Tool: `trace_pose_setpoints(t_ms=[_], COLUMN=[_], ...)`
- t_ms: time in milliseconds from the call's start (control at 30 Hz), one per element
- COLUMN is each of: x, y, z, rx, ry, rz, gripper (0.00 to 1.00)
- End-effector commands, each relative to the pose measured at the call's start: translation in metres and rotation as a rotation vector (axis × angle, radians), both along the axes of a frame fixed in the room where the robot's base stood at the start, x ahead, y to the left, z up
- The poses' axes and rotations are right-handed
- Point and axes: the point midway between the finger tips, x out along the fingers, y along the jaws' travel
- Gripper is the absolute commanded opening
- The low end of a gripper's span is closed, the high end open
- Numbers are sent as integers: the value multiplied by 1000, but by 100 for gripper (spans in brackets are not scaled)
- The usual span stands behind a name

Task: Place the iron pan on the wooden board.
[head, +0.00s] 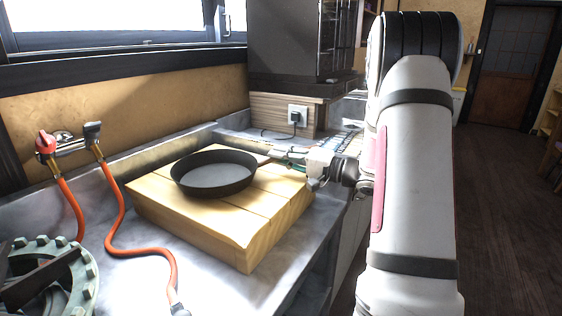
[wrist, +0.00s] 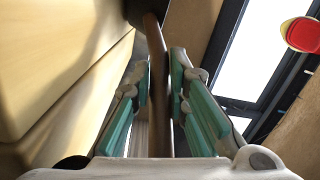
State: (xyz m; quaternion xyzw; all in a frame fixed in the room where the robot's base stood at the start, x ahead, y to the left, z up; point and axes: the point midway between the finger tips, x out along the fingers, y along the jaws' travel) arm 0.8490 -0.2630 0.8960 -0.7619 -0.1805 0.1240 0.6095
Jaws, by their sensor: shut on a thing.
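The dark round iron pan (head: 213,174) is level over the top of the thick wooden board (head: 248,232), within its left and back part. I cannot tell whether its base touches the board. My gripper (head: 286,160) is at the board's back right and is shut on the pan's handle. In the wrist view the brown handle (wrist: 155,55) runs between the green finger pads of my gripper (wrist: 160,100). A dark edge of the pan (wrist: 108,12) shows at the top, and the pale wooden board (wrist: 40,65) fills the left.
Red hoses (head: 118,222) with a tap (head: 62,147) lie left of the board. A green toothed wheel (head: 70,285) is at the front left. A dark appliance (head: 285,40) stands behind on a wooden base.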

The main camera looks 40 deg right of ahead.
Motion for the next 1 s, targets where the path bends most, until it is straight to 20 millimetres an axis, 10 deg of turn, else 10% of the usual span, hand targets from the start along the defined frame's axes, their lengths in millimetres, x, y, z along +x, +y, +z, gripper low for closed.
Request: trace_pose_setpoints(t_ms=[433, 533, 1000], x=[0, 0, -3], y=[0, 0, -2], z=[-3, -4, -1], rx=[0, -1, -1], ry=[-5, 0, 0], rz=[0, 0, -2], gripper=[0, 33, 35])
